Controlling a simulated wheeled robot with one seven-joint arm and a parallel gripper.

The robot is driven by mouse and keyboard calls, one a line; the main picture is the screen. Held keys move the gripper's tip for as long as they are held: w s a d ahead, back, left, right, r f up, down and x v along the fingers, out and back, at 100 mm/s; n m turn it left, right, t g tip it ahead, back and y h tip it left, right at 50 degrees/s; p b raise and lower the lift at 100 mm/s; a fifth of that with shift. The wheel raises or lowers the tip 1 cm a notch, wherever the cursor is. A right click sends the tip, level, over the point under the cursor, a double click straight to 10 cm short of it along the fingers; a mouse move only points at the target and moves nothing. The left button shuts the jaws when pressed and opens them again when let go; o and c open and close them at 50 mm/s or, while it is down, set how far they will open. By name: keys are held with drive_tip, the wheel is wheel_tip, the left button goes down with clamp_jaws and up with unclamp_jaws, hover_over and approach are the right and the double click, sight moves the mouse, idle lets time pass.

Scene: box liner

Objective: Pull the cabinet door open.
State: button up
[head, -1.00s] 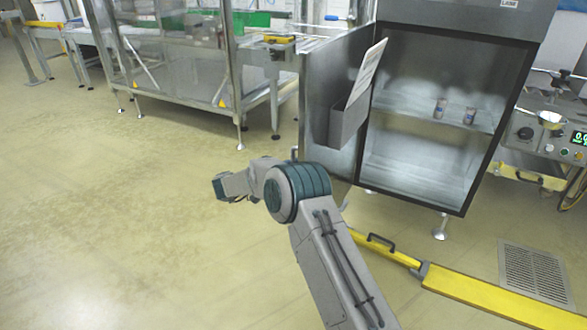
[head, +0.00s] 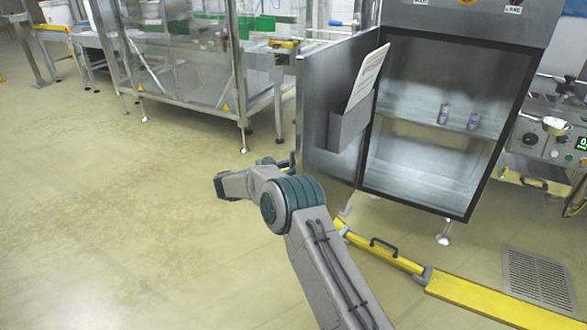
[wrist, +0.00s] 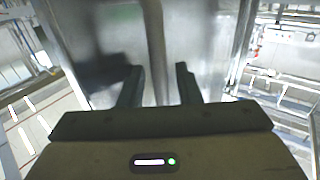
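The steel cabinet (head: 463,40) stands at the right of the head view. Its door (head: 316,115) is hinged at the left and stands wide open, with its inner face and a grey pocket (head: 347,128) holding papers in sight. My arm reaches up to the door's lower left, and my gripper's fingers are not clearly visible there. In the wrist view my gripper (wrist: 158,85) has its two dark fingers apart in front of a shiny metal panel (wrist: 100,45). The door's outer face is hidden in the head view.
Two small cans (head: 443,114) stand on the cabinet's shelf. A yellow floor rail (head: 480,300) with a black handle lies before the cabinet. A steel-framed machine (head: 180,70) stands behind left. The floor (head: 100,220) at left is clear.

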drive_tip(key=shift+s+a, duration=0.1)
drive_tip(key=shift+a, duration=0.2)
drive_tip(key=p+v, duration=0.3)
drive_tip(key=v, duration=1)
drive_tip(key=shift+a, duration=0.3)
